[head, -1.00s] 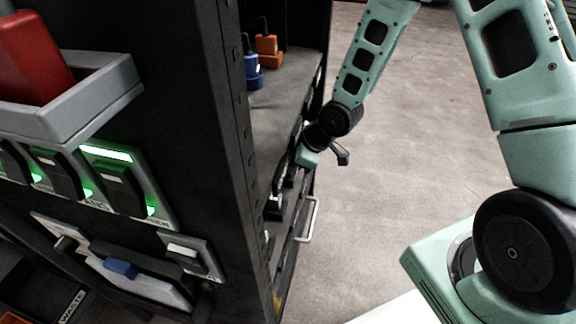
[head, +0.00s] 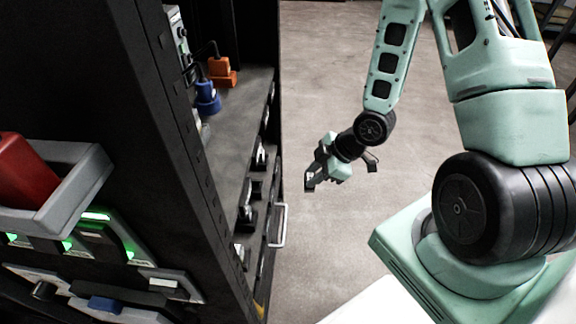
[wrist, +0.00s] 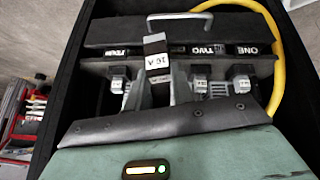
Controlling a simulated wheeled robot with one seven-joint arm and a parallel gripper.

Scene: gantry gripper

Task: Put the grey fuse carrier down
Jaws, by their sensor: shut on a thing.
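My gripper (head: 314,178) is in front of the dark cabinet's open side, over bare floor and apart from the cabinet in the head view. In the wrist view, my gripper (wrist: 157,78) is shut on the grey fuse carrier (wrist: 155,43), which has a white label reading 16 A. The carrier also shows as a small grey and dark piece at the fingertips in the head view (head: 310,183). Its lower part is hidden between the fingers.
The wrist view shows a dark panel marked ONE (wrist: 257,50) and TWO (wrist: 208,50), with small grey blocks (wrist: 241,82) below. A yellow cable (wrist: 275,40) curves at right. The head view shows a handle (head: 281,226), an orange plug (head: 220,70), a blue plug (head: 207,97) and clear floor.

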